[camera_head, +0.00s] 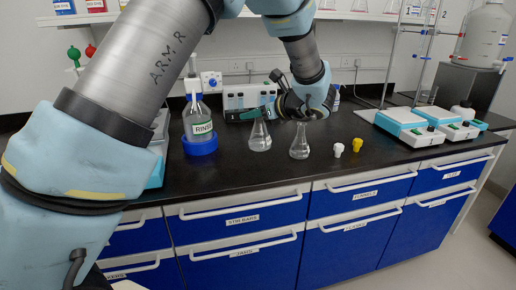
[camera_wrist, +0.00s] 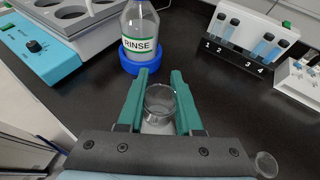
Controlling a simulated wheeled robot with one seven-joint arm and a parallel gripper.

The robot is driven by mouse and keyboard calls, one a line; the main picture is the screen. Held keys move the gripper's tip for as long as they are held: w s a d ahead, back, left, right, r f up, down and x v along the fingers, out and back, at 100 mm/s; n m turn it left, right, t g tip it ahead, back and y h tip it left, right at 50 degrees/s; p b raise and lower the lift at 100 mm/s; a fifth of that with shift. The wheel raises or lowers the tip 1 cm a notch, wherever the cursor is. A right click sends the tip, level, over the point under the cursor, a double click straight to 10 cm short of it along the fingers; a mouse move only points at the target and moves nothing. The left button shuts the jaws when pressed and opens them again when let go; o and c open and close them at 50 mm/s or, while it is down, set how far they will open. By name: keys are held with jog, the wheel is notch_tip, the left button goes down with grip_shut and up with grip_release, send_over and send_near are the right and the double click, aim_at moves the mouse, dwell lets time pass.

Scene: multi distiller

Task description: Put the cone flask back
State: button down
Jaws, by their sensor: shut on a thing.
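My gripper (camera_head: 258,114) reaches in from the right with its green fingers pointing left. It is shut on the neck of a clear cone flask (camera_head: 260,138), which is upright at or just above the black bench; I cannot tell if its base touches. In the wrist view the green fingers (camera_wrist: 160,98) stand on either side of the flask's round glass mouth (camera_wrist: 160,103). A second cone flask (camera_head: 300,146) stands upright on the bench to the right, below my wrist. A round glass rim (camera_wrist: 265,164) shows at the lower right of the wrist view.
A RINSE bottle (camera_head: 198,120) in a blue holder stands left of the held flask. A tube rack (camera_wrist: 245,40) is behind. White (camera_head: 338,150) and yellow (camera_head: 357,145) stoppers lie to the right. Stirrer plates (camera_head: 408,124) stand farther right. A shelf (camera_head: 345,15) runs above.

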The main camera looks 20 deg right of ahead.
jog(key=w+d+r+m+h+p, duration=0.2)
jog(key=w+d, duration=0.1)
jog(key=d, duration=0.1)
notch_tip(320, 180, down, 9)
jog(key=p, duration=0.2)
jog(key=shift+t, duration=0.4)
jog(key=shift+f, duration=0.1)
jog(key=shift+f, duration=0.15)
jog(key=c, duration=0.6)
grip_release()
